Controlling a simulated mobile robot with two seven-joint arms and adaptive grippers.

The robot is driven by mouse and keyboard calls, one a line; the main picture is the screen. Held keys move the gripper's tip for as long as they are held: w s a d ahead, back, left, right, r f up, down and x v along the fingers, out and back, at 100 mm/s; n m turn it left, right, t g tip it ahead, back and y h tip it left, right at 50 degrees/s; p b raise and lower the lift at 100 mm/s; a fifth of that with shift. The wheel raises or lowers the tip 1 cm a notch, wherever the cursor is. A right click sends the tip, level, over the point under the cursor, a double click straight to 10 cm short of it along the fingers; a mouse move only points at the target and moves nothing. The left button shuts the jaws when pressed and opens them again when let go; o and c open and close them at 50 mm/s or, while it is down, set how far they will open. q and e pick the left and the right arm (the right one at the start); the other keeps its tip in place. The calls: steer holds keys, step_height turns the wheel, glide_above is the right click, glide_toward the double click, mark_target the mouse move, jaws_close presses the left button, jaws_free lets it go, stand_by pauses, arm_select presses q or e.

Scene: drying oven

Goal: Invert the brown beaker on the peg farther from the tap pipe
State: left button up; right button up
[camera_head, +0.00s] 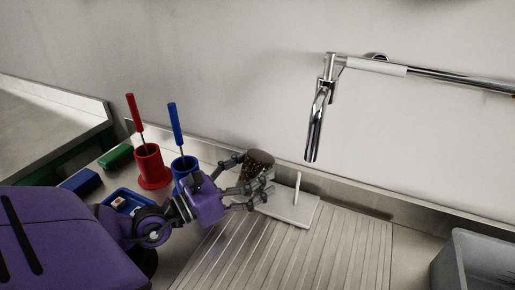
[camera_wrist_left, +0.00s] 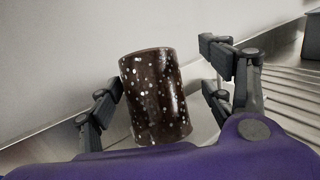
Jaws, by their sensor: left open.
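The brown beaker (camera_head: 260,158), dark with pale speckles, stands near the left end of the white peg board (camera_head: 297,210). Its closed end appears to face up, and it leans slightly. It also shows in the left wrist view (camera_wrist_left: 155,95). One peg (camera_head: 297,186) stands bare, on the side nearer the tap pipe (camera_head: 318,122). The other peg is not visible; the beaker and my gripper cover that end of the board. My left gripper (camera_head: 263,183) is open, its fingers spread on either side of the beaker, with gaps visible in the left wrist view. My right gripper is not in view.
A red holder (camera_head: 152,168) and a blue holder (camera_head: 183,170), each with an upright brush, stand left of the beaker. A ribbed drainboard (camera_head: 290,253) lies in front, mostly clear. A grey bin (camera_head: 480,262) is at the right. The wall rises close behind.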

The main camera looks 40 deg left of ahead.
arm_select(q)
steer(key=shift+s+f, duration=0.3)
steer(key=shift+f, duration=0.65)
steer(key=shift+s+f+g, duration=0.25)
steer(key=shift+g, duration=0.05)
steer(key=v, duration=0.4)
steer(key=r+v, duration=0.1)
steer(key=v, duration=0.2)
steer(key=shift+w+a+r, duration=0.1)
steer(key=shift+a, duration=0.05)
steer(key=shift+a+r, duration=0.15)
steer(key=shift+r, duration=0.05)
steer(key=shift+r, duration=0.2)
